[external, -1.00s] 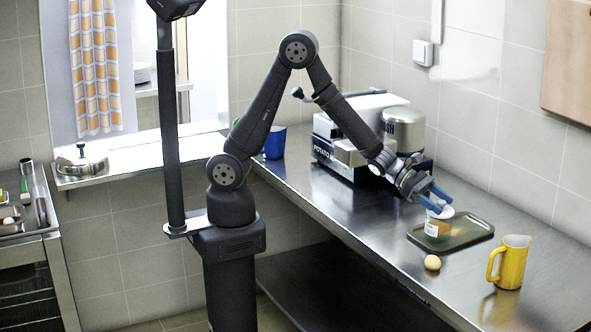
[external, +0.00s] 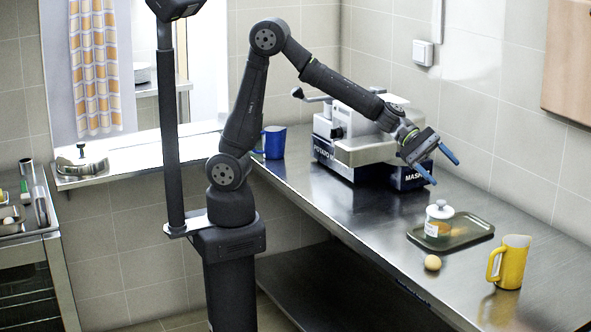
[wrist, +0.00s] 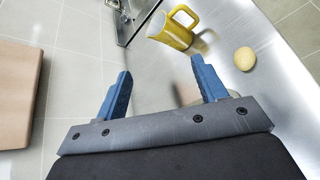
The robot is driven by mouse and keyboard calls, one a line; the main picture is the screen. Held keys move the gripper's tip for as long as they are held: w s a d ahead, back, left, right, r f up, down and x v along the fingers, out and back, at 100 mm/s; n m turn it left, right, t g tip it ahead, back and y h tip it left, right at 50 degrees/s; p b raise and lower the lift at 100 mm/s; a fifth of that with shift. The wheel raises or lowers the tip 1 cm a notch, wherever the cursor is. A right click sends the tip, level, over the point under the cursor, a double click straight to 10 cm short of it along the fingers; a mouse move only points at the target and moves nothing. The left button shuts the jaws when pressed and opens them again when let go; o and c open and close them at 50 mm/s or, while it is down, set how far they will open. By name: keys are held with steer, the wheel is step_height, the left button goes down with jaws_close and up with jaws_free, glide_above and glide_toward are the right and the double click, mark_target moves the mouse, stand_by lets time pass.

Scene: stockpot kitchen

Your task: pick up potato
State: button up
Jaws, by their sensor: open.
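The potato (external: 432,262) is small, round and pale tan. It lies on the steel counter near the front edge, just in front of the tray. In the wrist view the potato (wrist: 245,59) shows at upper right, to the right of the fingers. My gripper (external: 446,167) is open and empty, with blue fingers, raised above the counter behind the tray and clear of the potato. It also shows in the wrist view (wrist: 160,82), its two fingers wide apart with nothing between them.
A yellow jug (external: 513,262) stands right of the potato. A dark tray (external: 470,233) holds a lidded jar (external: 438,220). A potato masher machine (external: 345,150) stands behind, and a blue mug (external: 274,142) is farther left. The counter (external: 370,215) left of the tray is clear.

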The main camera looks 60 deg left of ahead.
steer(key=s+d+m+g+y, duration=0.25)
steer(key=s+m, duration=0.25)
steer(key=m, duration=0.7)
steer(key=m+y, duration=0.6)
steer(key=m, duration=1.2)
glide_above(431, 257)
steer(key=a, duration=0.3)
steer(key=f, duration=1.1)
steer(key=s+f, duration=0.1)
steer(key=f, duration=0.4)
steer(key=shift+f, duration=0.4)
steer(key=shift+h, duration=0.25)
steer(key=shift+w+x, duration=0.15)
steer(key=shift+x, duration=0.85)
steer(key=shift+w+x, duration=0.2)
steer(key=shift+x, duration=0.8)
steer(key=shift+w+x, duration=0.15)
steer(key=shift+x, duration=0.8)
steer(key=shift+d, duration=0.2)
steer(key=c, duration=1.1)
